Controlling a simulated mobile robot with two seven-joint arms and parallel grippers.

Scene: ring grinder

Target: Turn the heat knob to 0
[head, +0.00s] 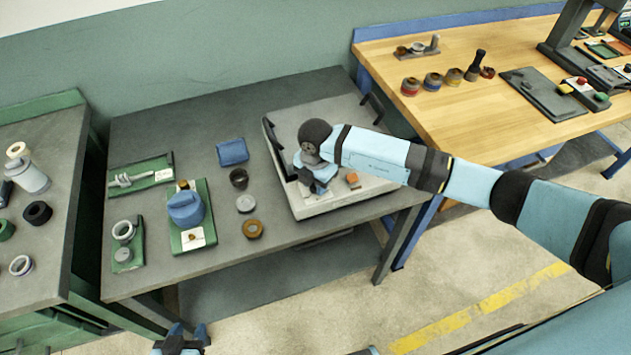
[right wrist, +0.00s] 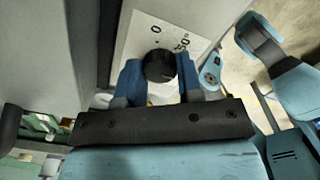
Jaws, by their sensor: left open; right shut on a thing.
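The heat knob (right wrist: 159,66) is a round black knob on a white dial plate (right wrist: 136,38) in the right wrist view. A 0 is printed at the upper left of the plate and a number ending in 50 at the right. The knob's pointer mark cannot be made out. My right gripper (right wrist: 160,82) is shut on the knob, one blue finger on each side. In the head view it reaches down over the grey machine (head: 312,211), and the arm hides the knob. My left gripper (head: 182,338) is open and empty at the bottom edge of the head view, away from the machine.
The machine stands at the right end of a dark grey table (head: 290,95). To its left are a blue box (head: 232,152), small cups and rings, and green trays with a blue pot (head: 186,208). A wooden bench (head: 450,60) with several jars stands behind at right.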

